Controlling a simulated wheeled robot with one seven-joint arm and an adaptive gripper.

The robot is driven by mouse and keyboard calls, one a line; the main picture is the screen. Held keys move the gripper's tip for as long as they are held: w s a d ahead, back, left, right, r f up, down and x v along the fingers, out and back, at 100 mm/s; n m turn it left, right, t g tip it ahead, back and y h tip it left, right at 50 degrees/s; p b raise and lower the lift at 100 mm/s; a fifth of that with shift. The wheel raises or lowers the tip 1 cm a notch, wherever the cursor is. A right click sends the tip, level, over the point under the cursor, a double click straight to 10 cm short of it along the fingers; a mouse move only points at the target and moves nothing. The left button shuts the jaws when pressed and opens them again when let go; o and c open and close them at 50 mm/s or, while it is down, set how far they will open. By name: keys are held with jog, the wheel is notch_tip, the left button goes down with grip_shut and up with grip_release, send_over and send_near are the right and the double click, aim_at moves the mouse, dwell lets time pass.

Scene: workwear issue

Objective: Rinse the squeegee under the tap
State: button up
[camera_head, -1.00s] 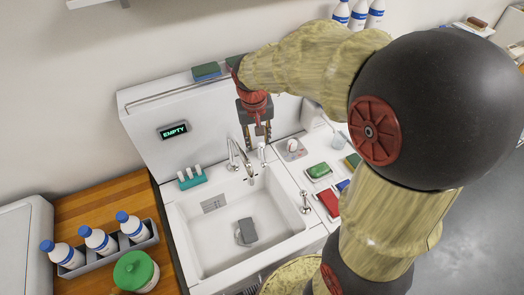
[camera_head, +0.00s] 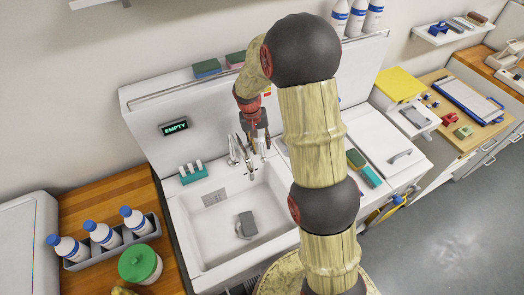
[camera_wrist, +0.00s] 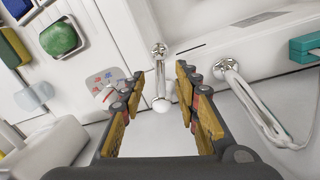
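My gripper (camera_head: 258,150) is at the back rim of the white sink (camera_head: 185,235), and it is open and empty. In the wrist view its two fingers (camera_wrist: 162,112) stand apart on either side of a chrome lever (camera_wrist: 161,80) with a pale round knob. I cannot tell whether a finger touches the lever. The chrome tap (camera_head: 236,157) stands just left of the gripper; in the wrist view it curves at the right (camera_wrist: 240,90). A dark grey block (camera_head: 247,224) lies in the basin near the drain. I cannot make out a squeegee for certain.
A lit panel (camera_head: 174,129) on the splashback reads "EMPTY". A teal holder (camera_head: 193,175) stands on the sink's left rim. Bottles in a grey tray (camera_head: 152,228) and a green-lidded jar (camera_head: 140,264) stand at left.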

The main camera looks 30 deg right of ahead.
aim_at(263, 153)
jog(key=shift+s+d+f, duration=0.1)
jog(key=shift+d+f, duration=0.05)
jog(key=shift+f, duration=0.9)
jog(key=shift+d+f, duration=0.15)
jog(key=shift+f, duration=0.9)
jog(key=shift+c, duration=0.2)
jog(key=c, duration=0.7)
grip_shut()
